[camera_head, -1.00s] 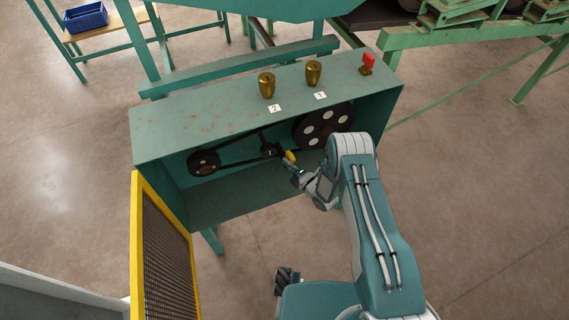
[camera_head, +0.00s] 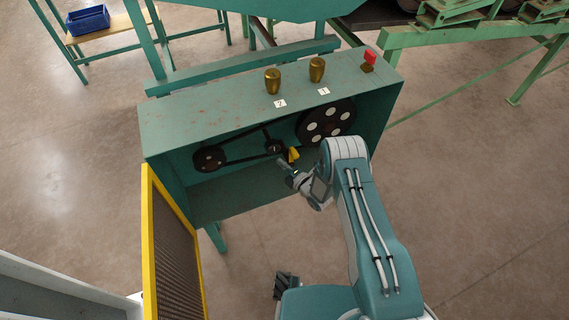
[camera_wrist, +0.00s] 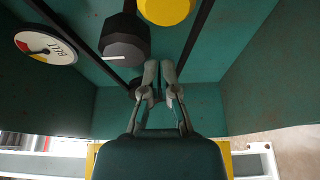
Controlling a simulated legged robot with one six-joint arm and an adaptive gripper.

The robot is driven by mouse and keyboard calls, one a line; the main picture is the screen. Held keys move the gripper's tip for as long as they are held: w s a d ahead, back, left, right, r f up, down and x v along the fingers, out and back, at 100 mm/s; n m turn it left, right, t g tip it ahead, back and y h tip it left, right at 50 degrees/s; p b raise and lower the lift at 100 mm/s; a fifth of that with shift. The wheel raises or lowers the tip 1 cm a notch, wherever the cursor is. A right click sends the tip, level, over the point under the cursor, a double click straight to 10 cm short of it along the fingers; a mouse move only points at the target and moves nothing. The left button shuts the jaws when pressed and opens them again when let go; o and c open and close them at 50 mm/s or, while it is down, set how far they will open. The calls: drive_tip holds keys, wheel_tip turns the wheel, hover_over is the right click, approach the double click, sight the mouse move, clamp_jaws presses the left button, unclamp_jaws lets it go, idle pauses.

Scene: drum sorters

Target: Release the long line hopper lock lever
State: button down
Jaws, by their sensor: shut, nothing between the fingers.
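No part carries a readable hopper lock lever label. Two brass knobs, one by label 2 (camera_head: 273,82) and one by label 1 (camera_head: 317,69), stand on top of the green machine box (camera_head: 210,112). A red piece (camera_head: 370,57) sits at its right end. Inside the box is a small yellow part (camera_head: 294,154), which seems to be the yellow round piece (camera_wrist: 165,10) in the wrist view. My gripper (camera_head: 283,163) is inside the open front, just below and left of the yellow part. Its fingers (camera_wrist: 160,68) are shut and empty, below the yellow piece.
A black knob with a white mark (camera_wrist: 125,42) and a round BELT gauge (camera_wrist: 45,47) are left of my fingers. Belt pulleys (camera_head: 209,158) are inside the box. A yellow-framed mesh door (camera_head: 148,225) stands open at left. A blue bin (camera_head: 88,19) is far back.

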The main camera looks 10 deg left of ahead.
drive_tip(key=v, duration=0.9)
drive_tip(key=shift+f, duration=0.2)
drive_tip(key=shift+d, duration=0.2)
